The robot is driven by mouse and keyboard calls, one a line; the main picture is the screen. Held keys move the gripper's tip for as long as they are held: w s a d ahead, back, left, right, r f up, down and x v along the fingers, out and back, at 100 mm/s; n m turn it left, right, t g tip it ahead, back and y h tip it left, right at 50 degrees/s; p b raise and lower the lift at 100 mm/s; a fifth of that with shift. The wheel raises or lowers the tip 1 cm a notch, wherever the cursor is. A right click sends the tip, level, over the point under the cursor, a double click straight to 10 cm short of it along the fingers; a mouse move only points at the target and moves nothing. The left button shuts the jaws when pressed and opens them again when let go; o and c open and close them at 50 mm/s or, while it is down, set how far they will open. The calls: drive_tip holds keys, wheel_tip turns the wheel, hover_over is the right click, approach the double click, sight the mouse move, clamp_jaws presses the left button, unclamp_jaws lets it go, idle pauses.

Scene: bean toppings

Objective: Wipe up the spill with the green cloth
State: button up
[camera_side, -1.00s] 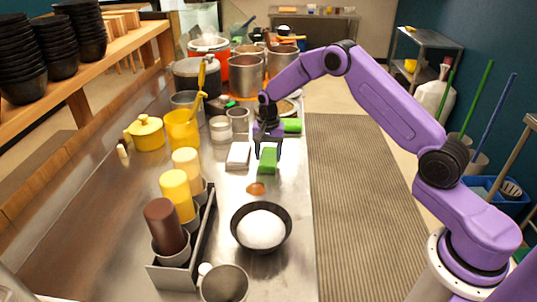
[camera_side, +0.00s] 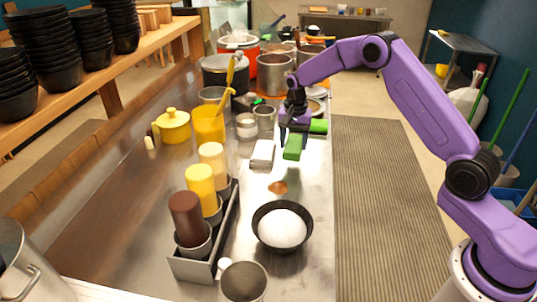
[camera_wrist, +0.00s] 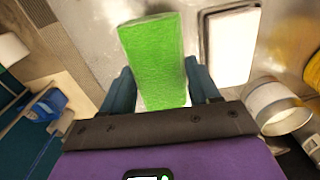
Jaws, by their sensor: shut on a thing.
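The green cloth (camera_side: 294,147) is a thick bright green block, held between the fingers of my gripper (camera_side: 296,134). In the wrist view the cloth (camera_wrist: 156,55) stretches out ahead of my gripper (camera_wrist: 162,88), with one dark finger along each side. My gripper is shut on it. The spill (camera_side: 278,187) is a small orange-brown patch on the steel counter, nearer the camera than the cloth and apart from it. I cannot tell exactly how high the cloth is above the counter.
A white folded cloth (camera_side: 262,153) lies left of the green cloth. A black bowl of white grains (camera_side: 281,227) stands just nearer than the spill. A bottle rack (camera_side: 228,222) is left of the bowl. Another green item (camera_side: 318,127) lies behind my gripper.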

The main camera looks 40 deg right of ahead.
idle(0.7)
drive_tip(key=s+a+r, duration=0.2)
drive_tip(key=s+a, duration=0.6)
drive_tip(key=a, duration=0.1)
drive_tip(key=shift+n, duration=0.3)
drive_tip(key=shift+f, duration=3)
drive_tip(key=shift+f, duration=0.5)
drive_tip(key=shift+w+a, duration=1.7)
drive_tip(key=shift+a, duration=0.1)
drive_tip(key=shift+s+d+f, duration=0.1)
drive_tip(key=shift+s+d, duration=1.75)
